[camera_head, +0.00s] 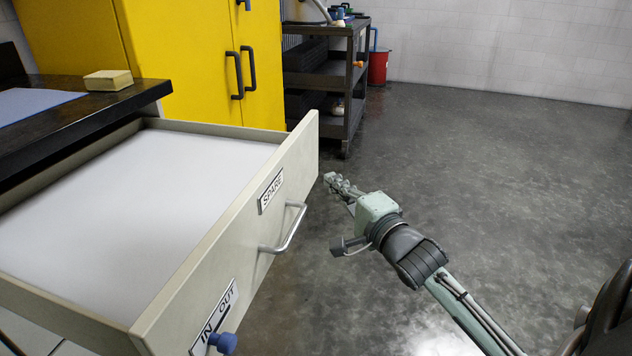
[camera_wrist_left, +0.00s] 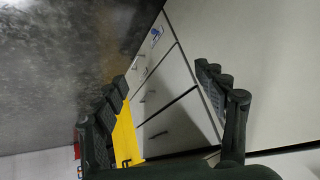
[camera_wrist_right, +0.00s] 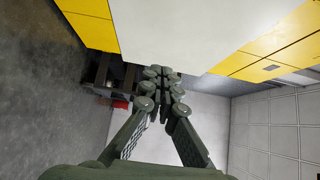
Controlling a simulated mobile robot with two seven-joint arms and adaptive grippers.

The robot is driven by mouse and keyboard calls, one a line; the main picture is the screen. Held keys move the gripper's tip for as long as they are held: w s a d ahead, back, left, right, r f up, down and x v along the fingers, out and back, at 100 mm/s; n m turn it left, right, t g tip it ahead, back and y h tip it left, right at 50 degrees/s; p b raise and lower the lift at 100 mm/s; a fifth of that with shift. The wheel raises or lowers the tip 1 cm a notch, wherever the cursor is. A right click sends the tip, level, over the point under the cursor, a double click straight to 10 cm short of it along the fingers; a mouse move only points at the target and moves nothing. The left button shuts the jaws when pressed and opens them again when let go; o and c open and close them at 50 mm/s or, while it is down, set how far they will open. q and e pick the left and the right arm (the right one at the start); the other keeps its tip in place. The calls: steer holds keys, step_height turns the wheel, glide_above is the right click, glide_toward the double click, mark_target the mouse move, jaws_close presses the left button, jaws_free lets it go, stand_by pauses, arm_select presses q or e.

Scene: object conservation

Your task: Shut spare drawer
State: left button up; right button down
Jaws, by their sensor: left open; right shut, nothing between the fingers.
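The spare drawer (camera_head: 215,235) is pulled out at the left of the head view, with an empty white inside. Its front bears a SPARE label (camera_head: 271,191), a metal bar handle (camera_head: 288,230) and an IN/OUT plate with a blue knob (camera_head: 222,342). My right gripper (camera_head: 333,181) is shut and empty, just right of the drawer front's far end and apart from the handle. It also shows in the right wrist view (camera_wrist_right: 162,75), with a pale panel beyond it. My left gripper (camera_wrist_left: 163,85) is open and empty in the left wrist view, facing grey drawer fronts; the head view does not show it.
A dark worktop (camera_head: 90,115) with a yellow block (camera_head: 108,80) and a blue sheet (camera_head: 32,104) lies above the drawer. A yellow cabinet (camera_head: 195,60), a dark shelf cart (camera_head: 330,85) and a red bucket (camera_head: 378,67) stand behind. The floor at right is clear.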

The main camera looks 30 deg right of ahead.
mark_target(306, 171)
arm_select(q)
steer(key=shift+w+d+r+t, duration=0.3)
steer(key=shift+w+r, duration=0.15)
steer(key=shift+w, duration=0.25)
arm_select(e)
steer(key=shift+w+a, duration=1.3)
steer(key=shift+w, duration=0.2)
arm_select(q)
steer(key=shift+s+a, duration=0.1)
arm_select(e)
steer(key=shift+w, duration=0.1)
